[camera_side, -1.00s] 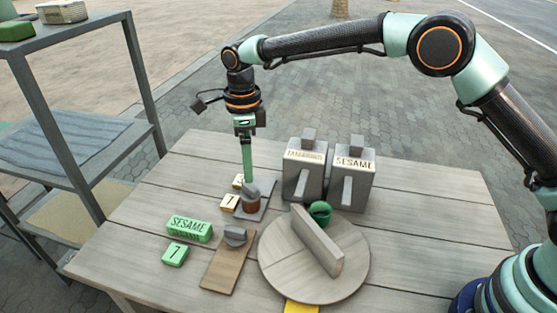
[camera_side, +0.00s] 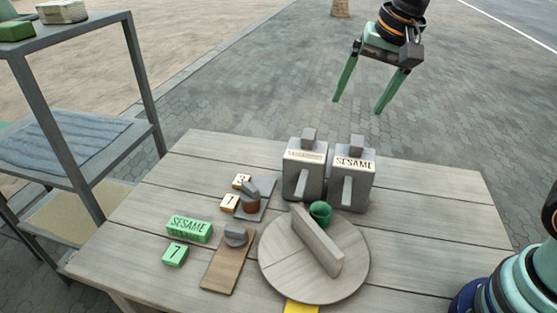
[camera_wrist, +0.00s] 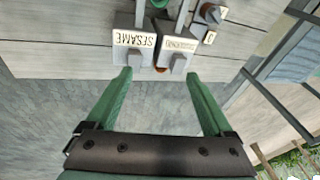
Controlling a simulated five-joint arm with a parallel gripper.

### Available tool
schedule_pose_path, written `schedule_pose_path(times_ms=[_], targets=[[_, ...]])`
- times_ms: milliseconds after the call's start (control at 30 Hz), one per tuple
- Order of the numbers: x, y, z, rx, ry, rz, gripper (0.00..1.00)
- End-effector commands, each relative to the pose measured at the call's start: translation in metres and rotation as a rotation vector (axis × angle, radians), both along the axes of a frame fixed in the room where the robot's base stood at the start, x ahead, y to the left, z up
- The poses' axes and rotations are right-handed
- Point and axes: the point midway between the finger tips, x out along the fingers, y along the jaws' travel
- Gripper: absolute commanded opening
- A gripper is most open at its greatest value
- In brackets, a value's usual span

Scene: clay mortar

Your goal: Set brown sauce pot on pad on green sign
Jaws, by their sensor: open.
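The brown sauce pot (camera_side: 251,205) with a grey top stands on a dark grey pad (camera_side: 266,210), beside cream signs marked 3 (camera_side: 241,181) and 7 (camera_side: 229,203). A green SESAME sign (camera_side: 190,229) and a green 7 sign (camera_side: 174,254) lie at the left. Right of them is a brown wooden pad (camera_side: 220,271) with a grey lidded piece (camera_side: 236,236) at its far end. My gripper (camera_side: 356,106) is open and empty, high above the table's back edge and far from the pot. Its spread fingers (camera_wrist: 159,73) show in the wrist view.
Two grey boxes, one marked SESAME (camera_side: 353,173) and one with an unclear label (camera_side: 304,168), stand at the back. A round wooden board (camera_side: 285,265) with an upright plank (camera_side: 318,241) and a green cup (camera_side: 320,212) are in front. A shelf (camera_side: 75,100) stands left.

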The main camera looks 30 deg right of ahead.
Motion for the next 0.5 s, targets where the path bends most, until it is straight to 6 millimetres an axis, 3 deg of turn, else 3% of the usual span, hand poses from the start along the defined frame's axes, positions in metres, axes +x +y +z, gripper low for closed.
schedule_pose_path(times_ms=[233,500], targets=[[-0.060,-0.040,-0.008,-0.174,-0.124,0.371,0.87],[-0.090,-0.056,-0.026,-0.303,-0.179,0.593,0.87]])
